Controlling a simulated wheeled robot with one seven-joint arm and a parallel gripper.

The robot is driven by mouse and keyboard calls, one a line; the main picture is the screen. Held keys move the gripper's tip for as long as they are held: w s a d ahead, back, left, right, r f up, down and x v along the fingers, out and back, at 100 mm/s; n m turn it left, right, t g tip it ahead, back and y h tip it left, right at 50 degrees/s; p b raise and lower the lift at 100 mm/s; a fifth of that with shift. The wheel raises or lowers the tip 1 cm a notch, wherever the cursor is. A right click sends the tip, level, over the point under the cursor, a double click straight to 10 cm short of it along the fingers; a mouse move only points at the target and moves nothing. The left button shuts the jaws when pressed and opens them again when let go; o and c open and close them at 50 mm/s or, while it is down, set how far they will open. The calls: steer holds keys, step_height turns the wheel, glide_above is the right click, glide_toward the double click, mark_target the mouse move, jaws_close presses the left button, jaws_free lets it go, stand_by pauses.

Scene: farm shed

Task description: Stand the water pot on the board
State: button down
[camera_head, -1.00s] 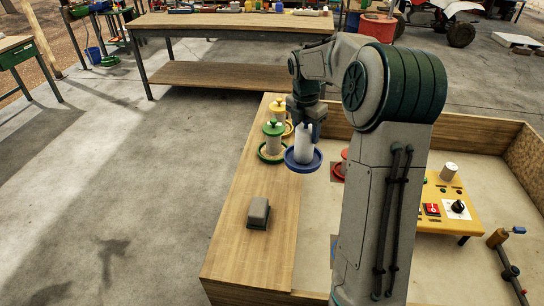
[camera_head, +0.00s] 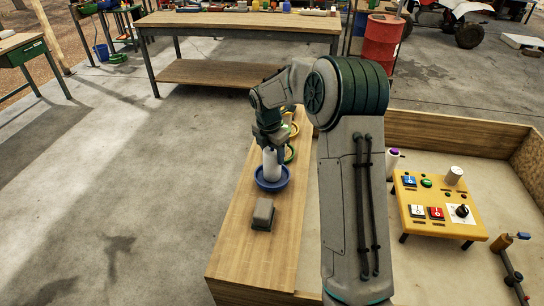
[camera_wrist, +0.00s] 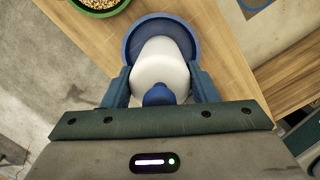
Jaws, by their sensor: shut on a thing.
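The water pot (camera_head: 271,166) is a white cylinder with a blue dish and a blue knob on top. My gripper (camera_head: 270,148) is shut on it from above; the pot looks upright. In the wrist view the two fingers press either side of the white body (camera_wrist: 160,65), with the blue dish beyond. The board (camera_head: 238,238) is the long wooden plank along the pen's left side. The pot is over the board; I cannot tell whether its dish touches the wood.
A grey block (camera_head: 263,213) sits on the board just in front of the pot. Green (camera_head: 290,153) and yellow (camera_head: 293,129) feeders stand behind it, partly hidden by my arm. A yellow control panel (camera_head: 436,208) stands in the pen. The board's near end is clear.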

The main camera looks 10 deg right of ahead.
steer(key=shift+f, duration=1.1)
steer(key=shift+f, duration=0.1)
steer(key=c, duration=0.6)
jaws_free()
steer(key=shift+o, duration=0.2)
